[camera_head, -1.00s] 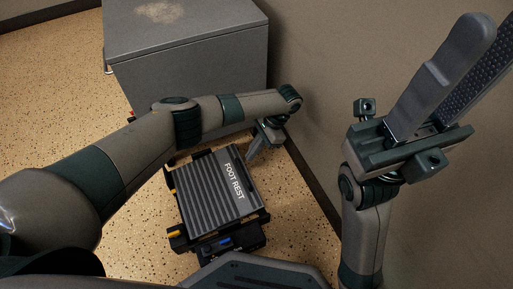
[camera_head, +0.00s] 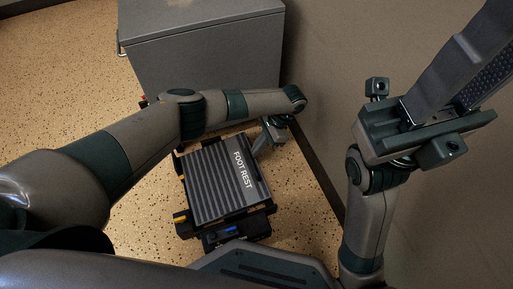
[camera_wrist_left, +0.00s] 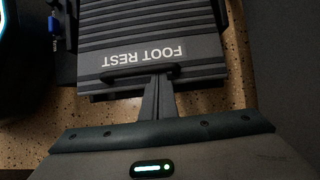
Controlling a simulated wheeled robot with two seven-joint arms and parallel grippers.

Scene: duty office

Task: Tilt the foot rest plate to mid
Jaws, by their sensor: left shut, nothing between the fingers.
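The foot rest (camera_head: 215,185) stands on the floor below me, with a ribbed grey plate lettered FOOT REST and a black base with yellow and blue parts. Its plate (camera_wrist_left: 150,30) fills the upper middle of the left wrist view. My left gripper (camera_head: 260,149) is shut and empty at the plate's right edge, by the lettering. In the left wrist view its fingertips (camera_wrist_left: 154,78) reach the plate's lettered edge; whether they touch it I cannot tell. My right gripper (camera_head: 468,66) is raised at the right, pointing up, its fingers apart and empty. The plate's exact tilt is unclear.
A grey cabinet (camera_head: 205,55) stands behind the foot rest. A wall (camera_head: 335,60) with a dark skirting runs close along the right side. Speckled floor (camera_head: 60,60) is open at the left.

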